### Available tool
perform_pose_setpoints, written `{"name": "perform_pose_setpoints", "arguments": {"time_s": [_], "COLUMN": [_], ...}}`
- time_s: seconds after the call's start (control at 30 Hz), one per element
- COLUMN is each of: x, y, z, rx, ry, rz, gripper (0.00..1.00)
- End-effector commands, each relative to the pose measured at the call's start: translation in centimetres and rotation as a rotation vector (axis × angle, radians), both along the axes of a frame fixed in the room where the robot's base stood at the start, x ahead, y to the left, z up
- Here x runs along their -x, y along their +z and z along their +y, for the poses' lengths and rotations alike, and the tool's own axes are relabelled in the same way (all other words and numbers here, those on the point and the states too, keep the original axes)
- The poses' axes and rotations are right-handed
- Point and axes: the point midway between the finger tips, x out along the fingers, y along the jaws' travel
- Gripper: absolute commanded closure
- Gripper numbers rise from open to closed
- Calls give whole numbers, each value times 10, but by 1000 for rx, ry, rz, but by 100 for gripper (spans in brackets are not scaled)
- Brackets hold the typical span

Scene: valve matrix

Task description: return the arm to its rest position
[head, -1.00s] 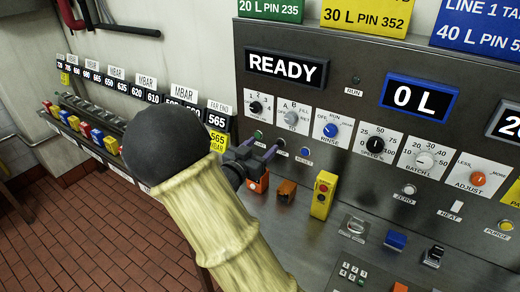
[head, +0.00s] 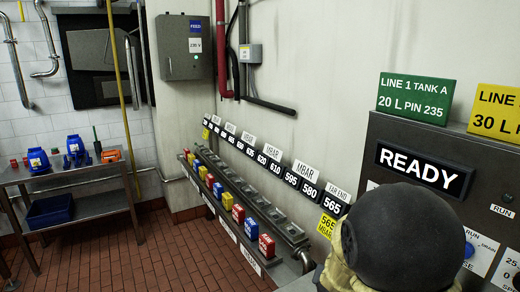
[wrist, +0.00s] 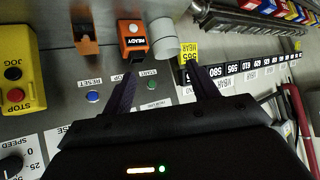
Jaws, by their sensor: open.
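My gripper (wrist: 160,78) shows in the wrist view with its two dark fingers apart and nothing between them. It is in front of the steel control panel (wrist: 60,128), near the green START button (wrist: 151,85) and the blue RESET button (wrist: 93,97). I cannot tell how far the fingertips are from the panel. In the head view my arm's dark rounded joint (head: 405,238) fills the lower right, and my gripper is hidden or out of frame there.
A yellow JOG/STOP box (wrist: 15,70) and an orange device (wrist: 132,38) are close to my gripper. A rail of coloured valve blocks (head: 225,200) runs along the wall. A table with blue pumps (head: 75,152) stands far left. Red tiled floor (head: 150,250) is open at lower left.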

Motion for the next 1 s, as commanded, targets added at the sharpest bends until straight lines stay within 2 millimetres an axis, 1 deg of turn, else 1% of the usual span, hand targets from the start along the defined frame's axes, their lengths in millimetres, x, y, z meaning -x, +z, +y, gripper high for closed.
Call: {"name": "perform_pose_setpoints", "arguments": {"time_s": [0.1,0.17,0.23,0.3,0.4,0.5,0.6,1.0], "x": [33,53,79,107,141,163,170,170], "y": [-6,-9,-11,-12,-13,-13,-14,-14], "z": [27,39,49,56,58,56,55,55], "rx": [-78,-102,-115,-112,-92,-69,-60,-61], "ry": [147,220,298,369,442,479,491,491], "rz": [139,216,309,406,525,601,631,629], "gripper": [41,41,41,41,41,41,41,41]}}
